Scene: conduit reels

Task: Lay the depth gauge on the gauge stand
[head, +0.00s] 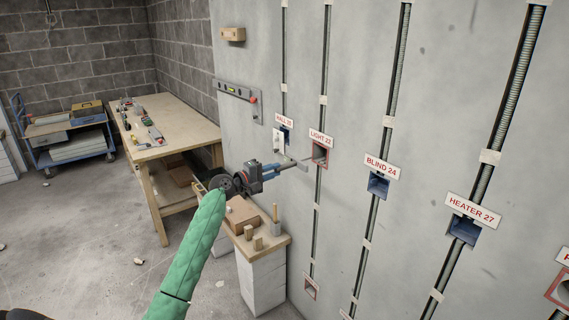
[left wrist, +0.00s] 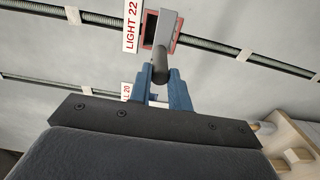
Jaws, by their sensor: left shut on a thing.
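My left gripper (head: 272,171) is shut on a grey depth gauge (head: 294,164), held up close to the wall. In the left wrist view the blue fingertips (left wrist: 163,90) close around the gauge's dark round handle, and its flat grey body (left wrist: 168,32) reaches in front of the red-rimmed LIGHT 22 box (left wrist: 149,30). I cannot tell whether the gauge touches the box. Two small wooden blocks, perhaps the gauge stand (head: 258,243), stand on a small wooden-topped pedestal below my gripper. My right gripper is not in view.
The pedestal top (head: 279,242) also carries a brown block (head: 241,214) and an upright pencil-like piece (head: 275,213). Wall boxes BLIND 24 (head: 378,185) and HEATER 27 (head: 464,230) lie to the right. A workbench (head: 170,122) with tools and a blue cart (head: 66,135) stand behind.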

